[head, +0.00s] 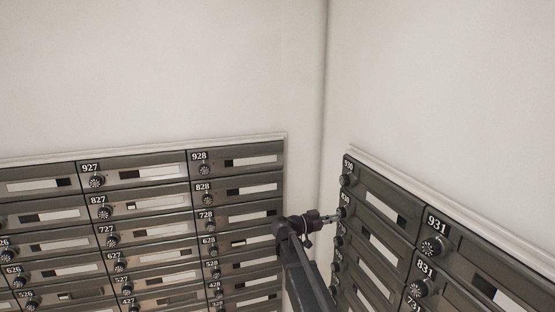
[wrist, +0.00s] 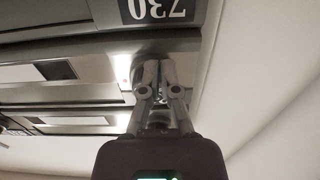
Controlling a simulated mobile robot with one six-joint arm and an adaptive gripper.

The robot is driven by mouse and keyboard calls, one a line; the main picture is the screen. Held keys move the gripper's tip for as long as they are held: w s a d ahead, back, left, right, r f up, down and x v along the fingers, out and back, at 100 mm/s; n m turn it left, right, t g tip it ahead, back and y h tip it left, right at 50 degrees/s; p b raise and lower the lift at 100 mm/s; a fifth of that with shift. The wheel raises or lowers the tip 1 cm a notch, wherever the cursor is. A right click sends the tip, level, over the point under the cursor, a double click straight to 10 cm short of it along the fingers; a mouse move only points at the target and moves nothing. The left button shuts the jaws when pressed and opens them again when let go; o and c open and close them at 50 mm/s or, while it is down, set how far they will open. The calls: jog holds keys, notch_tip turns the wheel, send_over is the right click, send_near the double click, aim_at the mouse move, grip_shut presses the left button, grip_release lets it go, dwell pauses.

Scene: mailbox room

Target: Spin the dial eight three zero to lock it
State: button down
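The dial (head: 342,212) of box 830 is a small dark round knob at the left edge of the right-hand mailbox bank, just below the dial of box 930 (head: 345,180). Its number plate is small and hard to read. My gripper (head: 335,217) reaches from the left with its fingertips at this dial. In the wrist view, my gripper (wrist: 157,65) points at the box front with its fingers close together. The fingers largely hide the dial there, so I cannot tell whether they are clamped on it. The upside-down plate 730 (wrist: 158,11) shows above them.
The left mailbox bank (head: 195,143) has several rows of numbered boxes with dials, and stands close to my arm. Box 931 (head: 431,245) and box 831 (head: 420,288) are right of the dial. Blank walls (head: 430,80) meet at a corner above.

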jog(key=shift+w+f+b, duration=0.2)
jog(key=shift+f+b, duration=0.15)
jog(key=shift+b, duration=0.05)
dwell(0.4)
jog(key=shift+a, duration=0.1)
jog(key=v, duration=0.6)
dwell(0.6)
jog(key=s, duration=0.3)
jog(key=shift+r, duration=0.15)
dwell(0.6)
jog(key=shift+x, duration=3.5)
